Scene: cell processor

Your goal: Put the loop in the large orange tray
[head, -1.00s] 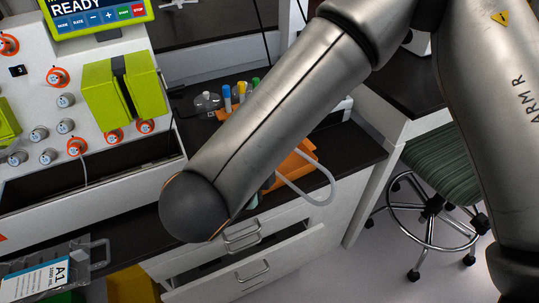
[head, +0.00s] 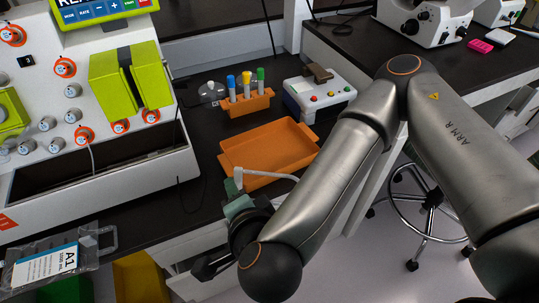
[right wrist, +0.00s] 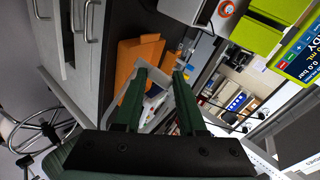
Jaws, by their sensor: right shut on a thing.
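The large orange tray (head: 262,150) lies empty on the dark bench, and part of it shows in the right wrist view (right wrist: 126,62). My right gripper (head: 236,196) is at the tray's front left corner, with its green fingers shut on the loop. The loop (head: 262,174) is a whitish band that reaches right from the fingers over the tray's near edge. I cannot tell if it touches the tray. In the right wrist view the loop (right wrist: 150,66) shows beyond the fingertips. My right arm hides part of the front. My left gripper is not in view.
An orange rack (head: 248,104) with several coloured-cap tubes stands behind the tray. A white device with buttons (head: 318,95) is at its back right. The cell processor (head: 90,130) stands left. A labelled bag (head: 50,268) hangs at lower left. A stool (head: 430,205) is right.

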